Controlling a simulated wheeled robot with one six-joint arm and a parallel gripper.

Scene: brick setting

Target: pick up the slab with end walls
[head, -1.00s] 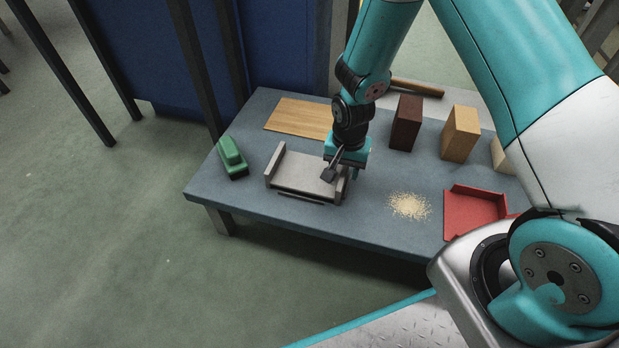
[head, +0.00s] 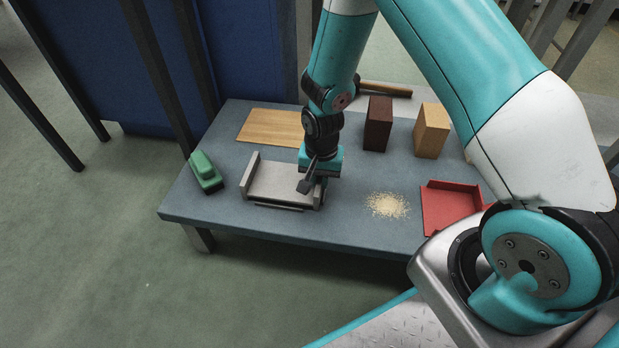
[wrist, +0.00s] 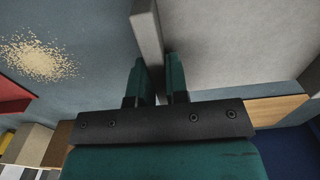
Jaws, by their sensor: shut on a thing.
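The grey slab with end walls (head: 275,184) lies near the front left of the low blue-grey table. One upright wall stands at its left end and one at its right. My gripper (head: 314,187) is at the right end, pointing down, shut on that end wall. In the wrist view the two fingers (wrist: 157,80) sit on either side of the wall (wrist: 148,30), and the slab's flat floor (wrist: 235,45) spreads to the right. My gripper partly hides the right wall in the head view. I cannot tell whether the slab is clear of the tabletop.
On the table (head: 345,232) are a green brush (head: 205,172) left, a wooden board (head: 268,126) behind, dark (head: 378,124) and tan (head: 431,131) blocks, a hammer-like handle (head: 385,89), a crumb pile (head: 388,205) and a red dustpan-like tray (head: 450,205) right.

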